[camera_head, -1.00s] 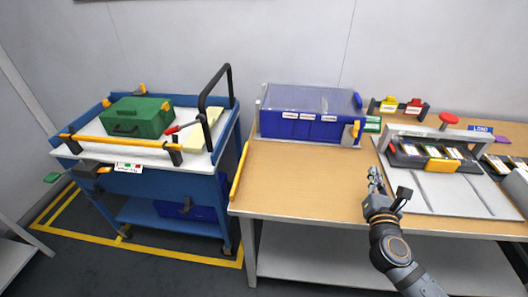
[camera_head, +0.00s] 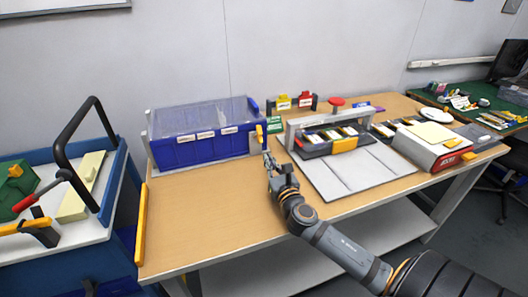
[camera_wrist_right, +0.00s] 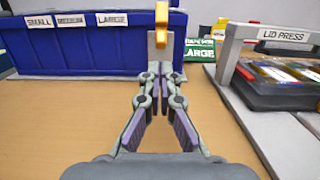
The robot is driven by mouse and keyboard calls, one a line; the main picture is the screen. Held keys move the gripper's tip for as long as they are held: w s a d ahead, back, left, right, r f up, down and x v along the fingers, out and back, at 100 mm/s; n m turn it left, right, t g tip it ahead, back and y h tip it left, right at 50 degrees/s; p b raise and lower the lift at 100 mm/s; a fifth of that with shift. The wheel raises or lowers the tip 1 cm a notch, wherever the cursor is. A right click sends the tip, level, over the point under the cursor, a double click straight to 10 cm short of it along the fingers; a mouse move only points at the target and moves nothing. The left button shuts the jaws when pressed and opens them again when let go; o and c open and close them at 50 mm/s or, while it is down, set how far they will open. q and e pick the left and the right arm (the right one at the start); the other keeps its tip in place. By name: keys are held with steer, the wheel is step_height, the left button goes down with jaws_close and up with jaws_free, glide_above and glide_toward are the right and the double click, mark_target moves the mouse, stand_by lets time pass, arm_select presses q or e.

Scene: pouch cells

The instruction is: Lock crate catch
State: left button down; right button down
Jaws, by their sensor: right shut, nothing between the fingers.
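The blue crate (camera_head: 205,151) with a clear lid (camera_head: 200,115) stands at the back left of the wooden bench. Its yellow catch (camera_head: 259,133) is at the front right end, above a grey plate (camera_head: 256,144). In the right wrist view the catch (camera_wrist_right: 162,20) stands upright over the grey plate (camera_wrist_right: 158,52). My right gripper (camera_head: 267,160) is just in front of and below the catch. Its fingertips (camera_wrist_right: 158,75) are shut and empty, overlapping the plate's lower part in the picture. I cannot tell whether they touch it. My left gripper is out of view.
Right of the crate are a green sign (camera_head: 274,125) and the lid press (camera_head: 340,140) with its grey board (camera_head: 352,170). A red and white box (camera_head: 437,150) sits farther right. The bench top (camera_head: 205,215) in front of the crate is clear. A blue cart (camera_head: 95,255) stands left.

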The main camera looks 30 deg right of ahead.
mark_target(258, 135)
steer(key=x, duration=0.5)
steer(key=shift+p, duration=0.3)
